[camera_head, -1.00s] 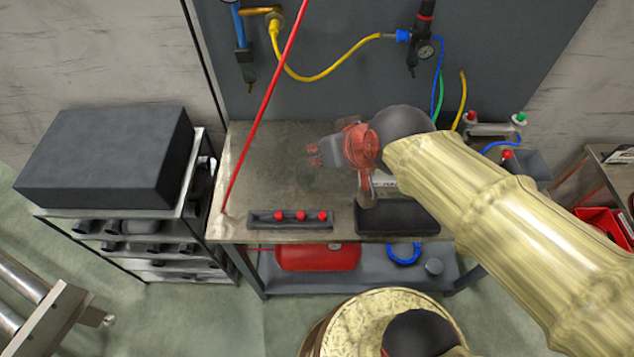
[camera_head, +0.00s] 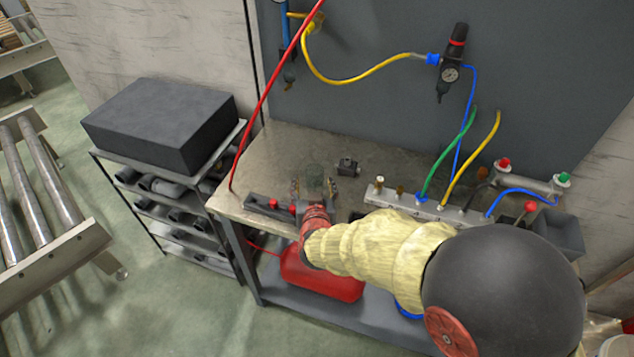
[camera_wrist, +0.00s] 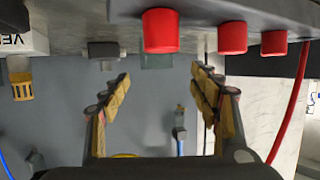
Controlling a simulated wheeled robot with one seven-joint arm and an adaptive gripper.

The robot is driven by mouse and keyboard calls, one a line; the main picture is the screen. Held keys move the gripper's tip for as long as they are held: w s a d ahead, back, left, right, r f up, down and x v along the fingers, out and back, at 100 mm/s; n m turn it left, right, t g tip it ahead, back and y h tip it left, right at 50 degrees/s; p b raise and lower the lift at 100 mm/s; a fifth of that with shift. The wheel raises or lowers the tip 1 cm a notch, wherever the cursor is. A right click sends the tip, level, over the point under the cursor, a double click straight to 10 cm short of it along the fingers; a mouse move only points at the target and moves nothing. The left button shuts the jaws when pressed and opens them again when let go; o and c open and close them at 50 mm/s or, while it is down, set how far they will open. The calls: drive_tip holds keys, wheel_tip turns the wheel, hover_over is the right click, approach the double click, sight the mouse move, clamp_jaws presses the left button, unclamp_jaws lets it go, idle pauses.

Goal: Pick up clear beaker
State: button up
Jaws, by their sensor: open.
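The clear beaker (camera_head: 315,172) stands on the bench top, faint and see-through, behind the black strip with red knobs. My gripper (camera_head: 314,188) is open at the front of the bench, with its fingers spread and pointing at the beaker. In the upside-down wrist view, the beaker (camera_wrist: 157,62) shows as a pale green patch partly hidden by a red knob. It lies ahead, between the lines of my open fingers (camera_wrist: 161,82). Nothing shows between the fingertips, and I cannot tell the exact gap to the beaker.
The black strip with red knobs (camera_head: 262,204) lies along the bench's front edge, close to my gripper. A small dark block (camera_head: 347,166) sits right of the beaker. A valve manifold (camera_head: 425,207) with hoses stands farther right. The bench's back left (camera_head: 290,140) is clear.

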sight(314, 166)
drive_tip(key=b+x, duration=0.1)
drive_tip(key=x, duration=0.2)
drive_tip(key=b+x, duration=0.1)
drive_tip(key=x, duration=0.2)
drive_tip(key=shift+d+r, duration=0.2)
drive_tip(key=shift+d, duration=0.05)
drive_tip(key=shift+c, duration=1.3)
drive_tip(key=c, duration=0.9)
